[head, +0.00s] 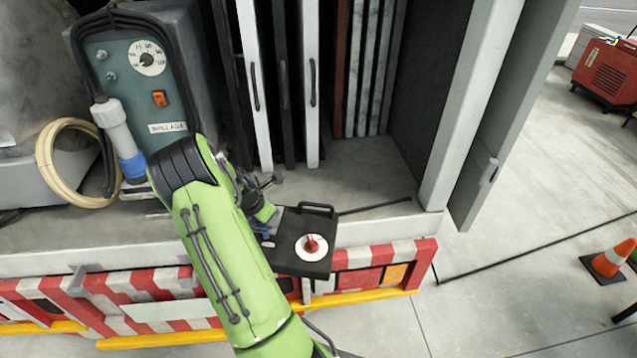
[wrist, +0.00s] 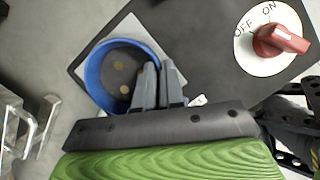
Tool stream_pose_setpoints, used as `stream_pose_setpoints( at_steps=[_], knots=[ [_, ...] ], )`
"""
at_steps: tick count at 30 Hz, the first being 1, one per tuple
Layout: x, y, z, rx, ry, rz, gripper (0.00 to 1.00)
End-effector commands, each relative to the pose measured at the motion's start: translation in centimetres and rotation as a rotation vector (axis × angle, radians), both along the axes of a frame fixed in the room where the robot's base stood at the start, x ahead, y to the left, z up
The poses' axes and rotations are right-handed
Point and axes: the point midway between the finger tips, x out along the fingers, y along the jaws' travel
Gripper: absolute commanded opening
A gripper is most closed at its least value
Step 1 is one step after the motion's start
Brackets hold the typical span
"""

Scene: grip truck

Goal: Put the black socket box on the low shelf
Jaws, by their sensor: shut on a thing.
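The black socket box (head: 298,228) has a handle at its far edge and a red switch on a white dial. It is in front of the truck compartment, overlapping its front edge in the head view. In the wrist view the box (wrist: 215,70) shows its ON/OFF dial and a round blue socket (wrist: 92,75) on a light plate. My gripper (wrist: 160,85) is shut on the box at the right side of the blue socket's rim. In the head view my green arm partly hides the box's left side. The low grey shelf (head: 375,175) is the compartment floor behind it.
Upright panels (head: 310,80) fill the back. A post (head: 470,100) bounds the right. Shelf space right of my gripper is mostly clear, apart from a thin black rod.

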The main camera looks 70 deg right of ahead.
Motion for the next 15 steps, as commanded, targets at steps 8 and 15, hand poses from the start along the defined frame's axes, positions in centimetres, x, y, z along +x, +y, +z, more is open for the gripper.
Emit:
stream_pose_setpoints(
  at_steps=[8,15],
  knots=[
    [1.8,7.0,-3.1,-0.003,0.003,-0.207,0.0],
    [3.8,15.9,-7.4,-0.002,0.006,-0.481,0.0]
  ],
)
